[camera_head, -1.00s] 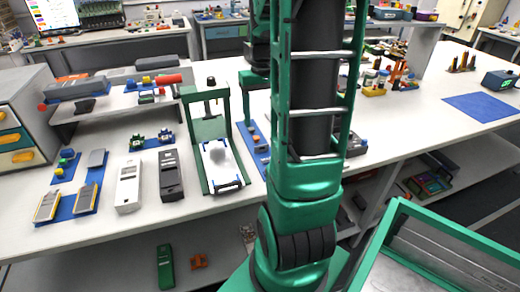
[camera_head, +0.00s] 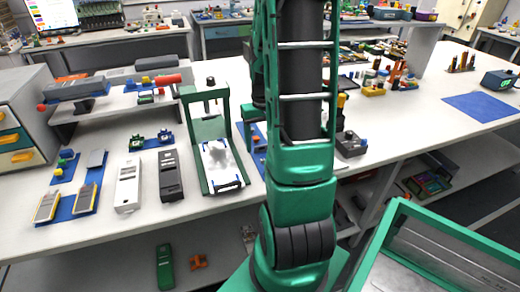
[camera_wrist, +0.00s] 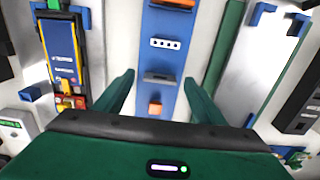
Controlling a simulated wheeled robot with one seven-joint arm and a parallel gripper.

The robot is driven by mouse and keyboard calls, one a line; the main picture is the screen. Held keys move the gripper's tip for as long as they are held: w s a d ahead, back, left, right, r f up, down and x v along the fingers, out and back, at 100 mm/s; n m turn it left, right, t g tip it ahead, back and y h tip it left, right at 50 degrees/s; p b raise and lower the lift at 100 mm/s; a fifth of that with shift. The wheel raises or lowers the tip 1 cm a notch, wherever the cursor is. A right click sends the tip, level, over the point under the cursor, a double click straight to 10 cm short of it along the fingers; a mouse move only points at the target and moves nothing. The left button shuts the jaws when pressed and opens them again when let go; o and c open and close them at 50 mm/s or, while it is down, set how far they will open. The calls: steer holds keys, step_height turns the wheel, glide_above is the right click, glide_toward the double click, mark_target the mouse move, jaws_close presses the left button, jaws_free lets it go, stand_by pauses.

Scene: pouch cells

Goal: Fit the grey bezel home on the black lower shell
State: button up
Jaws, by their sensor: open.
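A small grey part with a dark slot, which looks like the grey bezel (camera_wrist: 160,78), lies on a blue strip mat (camera_wrist: 158,62) in the wrist view. My gripper (camera_wrist: 159,77) is open and empty, its two green fingers on either side of the bezel in the picture; the height gap cannot be told. The black lower shell (camera_head: 171,176) lies on the bench left of the green press frame in the head view. A black slotted part at the wrist view's right edge (camera_wrist: 301,104) appears to be the same shell. My arm hides my gripper in the head view.
The green press frame (camera_head: 187,125) stands between shell and strip, holding a pale plate (camera_head: 221,166). A white shell (camera_head: 128,185) lies left of the black one. A multimeter-like device (camera_wrist: 62,50) flanks the strip.

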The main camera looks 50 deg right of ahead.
steer(key=shift+c, duration=0.6)
steer(key=c, duration=1)
